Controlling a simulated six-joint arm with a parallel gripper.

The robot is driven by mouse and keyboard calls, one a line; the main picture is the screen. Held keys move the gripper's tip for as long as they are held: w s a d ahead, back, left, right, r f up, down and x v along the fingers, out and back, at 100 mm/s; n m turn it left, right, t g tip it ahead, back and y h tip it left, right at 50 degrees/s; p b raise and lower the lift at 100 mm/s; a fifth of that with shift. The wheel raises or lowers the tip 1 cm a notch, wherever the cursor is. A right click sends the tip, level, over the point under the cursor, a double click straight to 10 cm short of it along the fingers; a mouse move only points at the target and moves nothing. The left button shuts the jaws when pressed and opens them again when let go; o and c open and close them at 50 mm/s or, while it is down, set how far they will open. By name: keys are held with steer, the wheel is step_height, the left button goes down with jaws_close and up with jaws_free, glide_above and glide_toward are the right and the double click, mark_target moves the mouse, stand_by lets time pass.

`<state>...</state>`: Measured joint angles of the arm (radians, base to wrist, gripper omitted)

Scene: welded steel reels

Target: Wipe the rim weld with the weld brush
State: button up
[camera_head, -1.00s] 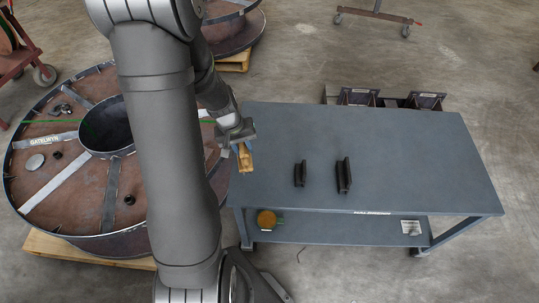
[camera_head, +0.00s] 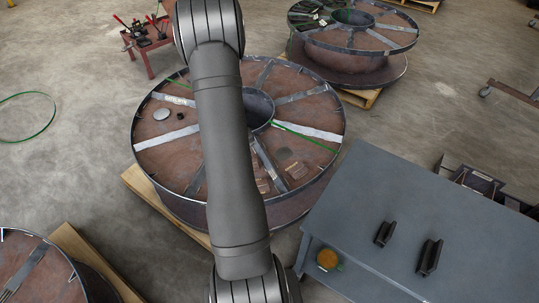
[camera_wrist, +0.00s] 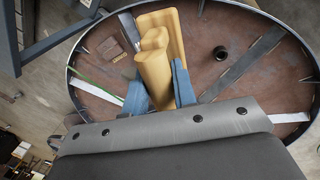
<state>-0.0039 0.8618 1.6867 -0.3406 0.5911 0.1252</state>
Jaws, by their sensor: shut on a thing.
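My gripper (camera_wrist: 158,88), with blue fingers, is shut on the weld brush (camera_wrist: 155,65), whose yellow wooden handle shows in the wrist view. Its bristles cannot be made out. In the head view my gripper and the brush are hidden behind my arm. The welded steel reel (camera_head: 178,150) lies flat in the middle of the head view, with a brown face, grey spokes and a raised dark rim (camera_head: 344,118). In the wrist view the reel (camera_wrist: 200,35) spreads below the brush, its rim curving around. I cannot tell whether the brush touches the reel.
A grey table (camera_head: 400,190) with two dark angle pieces (camera_head: 428,257) stands at the right. A disc (camera_head: 161,114) and a black cylinder (camera_wrist: 221,53) lie on the reel. Other reels stand behind (camera_head: 355,40) and at lower left (camera_head: 35,265). A red cart (camera_head: 145,40) stands at upper left.

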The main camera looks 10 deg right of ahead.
steer(key=shift+w+d+f+n+t+y, duration=0.2)
steer(key=shift+w+f+n, duration=0.8)
steer(key=shift+f, duration=2.4)
steer(key=shift+w+d+f+n+t, duration=0.35)
steer(key=shift+f+n, duration=1.05)
steer(key=shift+f, duration=2.05)
steer(key=shift+w+d+f+n+t+y, duration=0.1)
steer(key=shift+w+d+f+n, duration=0.65)
steer(key=shift+f, duration=2.65)
steer(key=shift+w+n, duration=0.2)
steer(key=shift+n, duration=0.25)
steer(key=shift+c, duration=0.4)
steer(key=shift+d+f, duration=0.15)
steer(key=shift+d, duration=0.65)
steer(key=shift+d+f, duration=0.1)
steer(key=shift+d, duration=0.7)
steer(key=shift+w+d, duration=0.2)
steer(key=shift+d, duration=1.65)
steer(key=shift+s+a, duration=0.15)
steer(key=shift+a, duration=1.75)
steer(key=shift+s+a, duration=0.1)
steer(key=shift+a, duration=1.75)
steer(key=shift+w+d+v, duration=0.2)
steer(key=shift+v, duration=1.15)
steer(key=shift+w+d+v, duration=0.15)
steer(key=shift+w+v, duration=0.05)
steer(key=shift+v, duration=1.15)
steer(key=shift+w+d+v, duration=0.2)
steer(key=shift+v, duration=1.1)
steer(key=shift+r, duration=0.2)
